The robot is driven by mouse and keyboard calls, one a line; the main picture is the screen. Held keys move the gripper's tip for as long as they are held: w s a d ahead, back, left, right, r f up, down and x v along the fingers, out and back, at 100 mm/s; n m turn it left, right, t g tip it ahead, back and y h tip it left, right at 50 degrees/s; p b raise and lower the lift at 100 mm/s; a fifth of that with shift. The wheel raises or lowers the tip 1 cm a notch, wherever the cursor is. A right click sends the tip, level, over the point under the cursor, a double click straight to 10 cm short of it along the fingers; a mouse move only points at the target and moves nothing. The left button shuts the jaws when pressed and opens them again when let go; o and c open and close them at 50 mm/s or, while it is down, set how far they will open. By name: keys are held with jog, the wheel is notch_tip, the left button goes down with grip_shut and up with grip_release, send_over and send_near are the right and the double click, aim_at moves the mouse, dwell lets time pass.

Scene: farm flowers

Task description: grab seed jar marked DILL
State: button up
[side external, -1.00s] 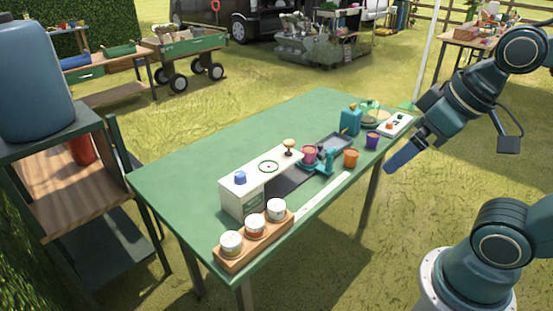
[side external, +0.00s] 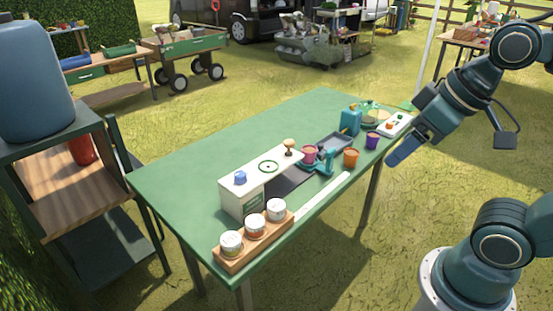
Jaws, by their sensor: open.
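Three seed jars with white lids stand in a row in a wooden rack (side external: 238,262) at the near left end of the green table. They are the front jar (side external: 231,243), the middle jar (side external: 255,226) and the back jar (side external: 276,209). Their labels are too small to read, so I cannot tell which is marked DILL. My gripper (side external: 392,162) is open and empty. It hangs in the air at the right, beyond the table's right edge in the picture and well apart from the jars.
A white bench unit (side external: 243,201) with a blue knob stands just behind the rack. Purple (side external: 372,141), orange (side external: 351,157) and magenta (side external: 309,153) pots, a grey tray (side external: 338,140) and a blue can (side external: 350,121) stand farther right. The table's back left (side external: 215,145) is clear.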

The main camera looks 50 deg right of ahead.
jog(key=w+a+r+n+g, duration=0.1)
jog(key=w+a+n+g, duration=0.15)
jog(key=w+n, duration=0.4)
jog(key=n+g, duration=0.3)
jog(key=n, duration=1)
send_over(231, 239)
notch_tip(231, 239, down, 16)
jog(key=shift+w, duration=0.15)
jog(key=shift+f, duration=4.3)
jog(key=shift+f, duration=0.1)
jog(key=shift+f, duration=2.45)
